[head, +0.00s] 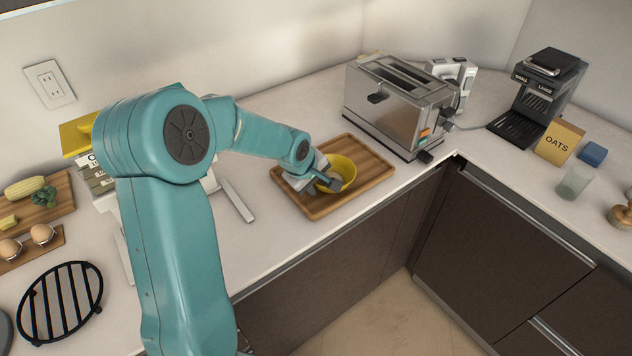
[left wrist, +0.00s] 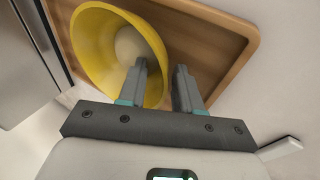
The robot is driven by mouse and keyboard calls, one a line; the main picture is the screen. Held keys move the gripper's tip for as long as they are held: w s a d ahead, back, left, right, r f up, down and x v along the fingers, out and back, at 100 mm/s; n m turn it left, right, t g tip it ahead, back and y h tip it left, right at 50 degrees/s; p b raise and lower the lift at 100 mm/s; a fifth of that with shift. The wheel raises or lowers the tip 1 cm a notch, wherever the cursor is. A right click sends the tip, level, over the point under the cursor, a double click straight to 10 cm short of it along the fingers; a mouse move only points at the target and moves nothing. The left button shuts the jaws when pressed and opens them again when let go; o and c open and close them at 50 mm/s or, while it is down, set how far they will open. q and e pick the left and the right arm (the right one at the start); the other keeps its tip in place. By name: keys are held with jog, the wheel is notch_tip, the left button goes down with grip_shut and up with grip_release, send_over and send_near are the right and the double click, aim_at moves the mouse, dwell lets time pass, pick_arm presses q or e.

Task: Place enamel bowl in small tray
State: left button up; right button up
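The yellow enamel bowl (head: 343,170) is at the small wooden tray (head: 367,180), over its middle in the head view. The bowl looks slightly tilted; I cannot tell whether it rests fully on the tray. In the left wrist view the bowl (left wrist: 92,45) shows a pale round patch inside, with the tray (left wrist: 215,50) behind it. My left gripper (head: 328,183) is at the bowl's near side. In the left wrist view my left gripper (left wrist: 160,82) has its fingers apart, one inside the bowl and one outside, with the rim between them. My right gripper is not in view.
A steel toaster (head: 397,105) stands just behind the tray. A coffee maker (head: 540,98), an oats box (head: 560,142) and a glass (head: 575,182) are at the right. A black grate (head: 60,302) and boards with food lie at the left. The counter's front edge runs close to the tray.

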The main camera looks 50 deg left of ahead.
pick_arm(q)
jog(key=shift+s+r, duration=0.1)
jog(key=shift+r+p, duration=0.25)
jog(key=shift+p, duration=0.2)
jog(key=v, duration=1.1)
jog(key=shift+s+r+b, duration=0.25)
jog(key=shift+b, duration=0.2)
